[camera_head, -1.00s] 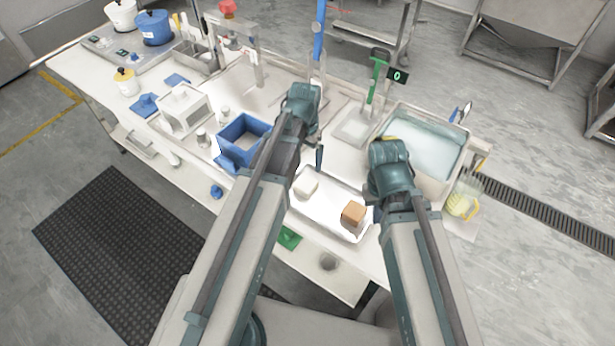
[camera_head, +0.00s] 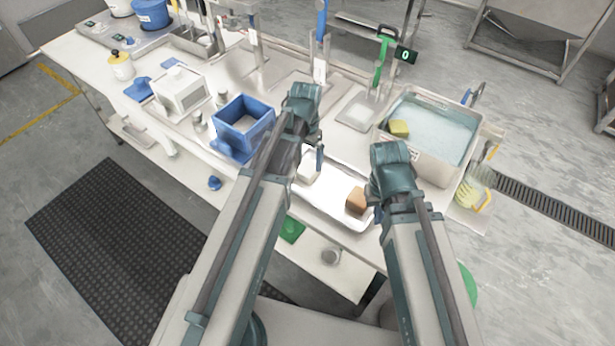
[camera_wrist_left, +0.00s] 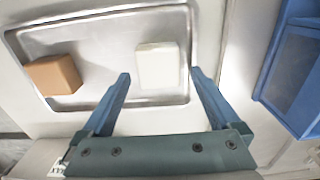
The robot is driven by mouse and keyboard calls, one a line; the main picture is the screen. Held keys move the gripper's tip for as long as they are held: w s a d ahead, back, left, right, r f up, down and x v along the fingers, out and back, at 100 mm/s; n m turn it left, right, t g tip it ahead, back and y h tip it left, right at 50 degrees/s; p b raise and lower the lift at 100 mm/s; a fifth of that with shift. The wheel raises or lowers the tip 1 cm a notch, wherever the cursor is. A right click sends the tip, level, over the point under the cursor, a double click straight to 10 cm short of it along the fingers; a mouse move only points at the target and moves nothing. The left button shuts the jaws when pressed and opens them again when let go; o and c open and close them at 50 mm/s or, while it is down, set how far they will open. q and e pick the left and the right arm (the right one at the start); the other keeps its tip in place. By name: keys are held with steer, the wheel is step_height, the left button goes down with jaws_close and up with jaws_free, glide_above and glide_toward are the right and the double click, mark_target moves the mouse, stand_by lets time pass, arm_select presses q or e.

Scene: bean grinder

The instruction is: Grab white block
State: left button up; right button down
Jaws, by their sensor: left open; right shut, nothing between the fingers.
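The white block (camera_head: 308,170) lies at the left end of a shallow metal tray (camera_head: 334,183), partly hidden by my left arm in the head view. In the left wrist view the white block (camera_wrist_left: 158,65) sits ahead of and between the fingertips of my left gripper (camera_wrist_left: 159,76). The left gripper is open and empty, and I cannot tell its exact height above the block. A brown block (camera_head: 356,201) lies at the tray's other end. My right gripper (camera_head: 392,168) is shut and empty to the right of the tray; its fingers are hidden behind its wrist.
A blue open box (camera_head: 243,124) stands left of the tray and also shows in the left wrist view (camera_wrist_left: 297,65). A water-filled basin (camera_head: 432,137) with a yellow-green sponge (camera_head: 399,129) is behind my right gripper. A white grinder-like box (camera_head: 180,90) stands farther left.

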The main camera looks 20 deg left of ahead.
mark_target(306, 168)
steer(key=shift+f, duration=0.1)
arm_select(q)
step_height(306, 168, down, 5)
steer(key=b, duration=0.5)
steer(key=shift+s+d+f, duration=0.1)
steer(key=shift+d+f, duration=0.05)
steer(key=shift+f, duration=0.05)
arm_select(e)
step_height(306, 168, down, 5)
steer(key=shift+f, duration=0.15)
arm_select(q)
steer(key=shift+r, duration=0.1)
steer(key=shift+c, duration=0.2)
steer(key=c, duration=1.3)
steer(key=shift+o, duration=0.2)
steer(key=shift+r, duration=0.15)
arm_select(e)
steer(key=shift+r, duration=0.25)
